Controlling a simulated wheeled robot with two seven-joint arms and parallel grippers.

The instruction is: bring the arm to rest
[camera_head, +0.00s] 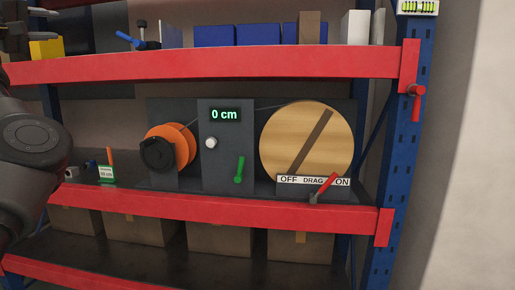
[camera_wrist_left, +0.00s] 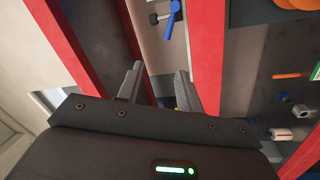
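My left arm comes in at the left edge of the head view as a large dark rounded link; its fingertips do not show there. In the left wrist view my left gripper (camera_wrist_left: 158,84) has its two grey fingers apart with nothing between them. It points toward the red shelf beams, with a blue-handled tool (camera_wrist_left: 172,22) beyond the fingertips. My right gripper is in neither view.
Blue-and-red shelving holds a machine with an orange spool (camera_head: 180,146), a "0 cm" display (camera_head: 225,114), a green lever (camera_head: 239,169) and a wooden disc (camera_head: 290,135). A red drag lever (camera_head: 325,187) leans toward ON. Red beams (camera_head: 220,208) cross in front.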

